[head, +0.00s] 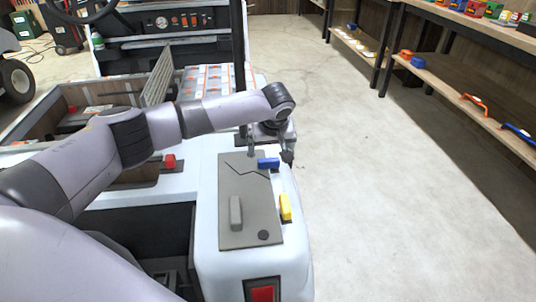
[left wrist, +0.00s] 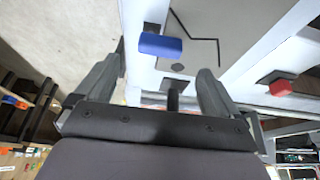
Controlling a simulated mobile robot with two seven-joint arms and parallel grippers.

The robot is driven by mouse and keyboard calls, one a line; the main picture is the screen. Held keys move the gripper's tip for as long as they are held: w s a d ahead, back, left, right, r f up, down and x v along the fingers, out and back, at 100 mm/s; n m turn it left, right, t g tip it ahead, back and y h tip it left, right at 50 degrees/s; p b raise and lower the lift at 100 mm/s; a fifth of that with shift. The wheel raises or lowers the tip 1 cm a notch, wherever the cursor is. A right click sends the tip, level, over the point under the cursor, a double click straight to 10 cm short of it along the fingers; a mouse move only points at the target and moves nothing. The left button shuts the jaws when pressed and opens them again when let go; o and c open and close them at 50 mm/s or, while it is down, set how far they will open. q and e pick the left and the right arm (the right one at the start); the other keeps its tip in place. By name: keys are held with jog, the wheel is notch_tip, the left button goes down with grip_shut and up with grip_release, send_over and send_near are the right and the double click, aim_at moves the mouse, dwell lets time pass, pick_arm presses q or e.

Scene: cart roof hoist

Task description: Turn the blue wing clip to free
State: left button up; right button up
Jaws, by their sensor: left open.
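The blue wing clip (head: 268,163) sits at the far right part of a grey panel (head: 240,185) on the white cart. It lies crosswise in the head view. It also shows in the left wrist view (left wrist: 160,45), ahead of the fingers. My left gripper (head: 270,152) is open above the clip, with one finger toward each end of it. My right gripper is not in view.
A yellow clip (head: 285,207) and a grey block (head: 236,213) stand nearer on the cart. A red block (head: 170,161) is to the left. A red part (head: 263,293) is on the front face. The concrete floor (head: 390,210) is clear; a wooden shelf (head: 460,95) stands right.

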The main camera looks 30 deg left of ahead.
aim_at(269, 160)
pick_arm(q)
jog(key=b+x, duration=0.1)
jog(key=x, duration=0.4)
jog(key=shift+f+b, duration=0.35)
jog(key=shift+w+a+f, duration=0.15)
jog(key=shift+w+f, duration=0.05)
jog(key=shift+f, duration=0.25)
jog(key=shift+c, duration=0.4)
jog(key=c, duration=1)
